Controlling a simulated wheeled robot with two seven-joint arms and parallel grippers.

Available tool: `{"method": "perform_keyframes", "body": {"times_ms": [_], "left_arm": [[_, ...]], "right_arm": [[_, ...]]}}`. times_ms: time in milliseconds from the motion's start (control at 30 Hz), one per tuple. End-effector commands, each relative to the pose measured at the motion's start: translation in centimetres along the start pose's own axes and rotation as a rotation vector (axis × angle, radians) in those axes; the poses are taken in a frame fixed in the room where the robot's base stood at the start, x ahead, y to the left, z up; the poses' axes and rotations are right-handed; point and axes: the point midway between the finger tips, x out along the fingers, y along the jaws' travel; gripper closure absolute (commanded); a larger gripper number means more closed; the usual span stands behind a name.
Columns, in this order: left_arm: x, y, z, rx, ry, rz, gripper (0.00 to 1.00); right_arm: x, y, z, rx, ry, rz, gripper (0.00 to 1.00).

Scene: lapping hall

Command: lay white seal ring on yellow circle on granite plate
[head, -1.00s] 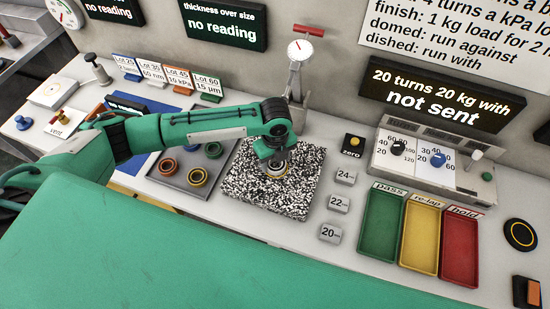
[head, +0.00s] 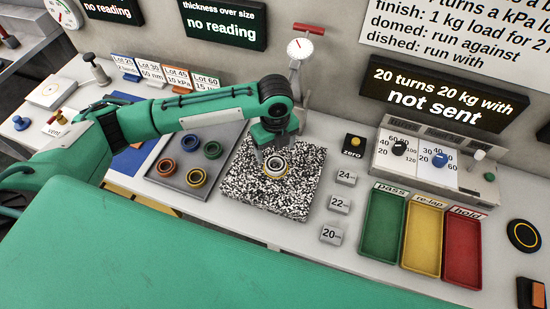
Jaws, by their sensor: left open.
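The white seal ring (head: 276,167) lies on the speckled black-and-white granite plate (head: 265,198). A yellow edge shows around the ring's lower rim, so it appears to lie on the yellow circle; most of the circle is hidden under it. My left gripper (head: 272,152) is open and empty, just above and behind the ring, apart from it as far as I can see. My right gripper is not in view.
A grey tray (head: 172,178) with orange, blue and green rings stands left of the plate. Blocks marked 24, 22 and 20 (head: 338,204) stand to its right. Green, yellow and red trays (head: 421,236) lie farther right. A dial gauge (head: 300,48) stands behind the plate.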

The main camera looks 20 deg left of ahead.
Motion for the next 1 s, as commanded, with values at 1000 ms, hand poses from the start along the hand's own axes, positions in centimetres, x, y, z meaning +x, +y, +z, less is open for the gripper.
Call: {"method": "perform_keyframes", "body": {"times_ms": [1000], "left_arm": [[-5.9,0.0,0.0,0.0,0.001,0.001,0.23]], "right_arm": [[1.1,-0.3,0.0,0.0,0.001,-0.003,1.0]]}}
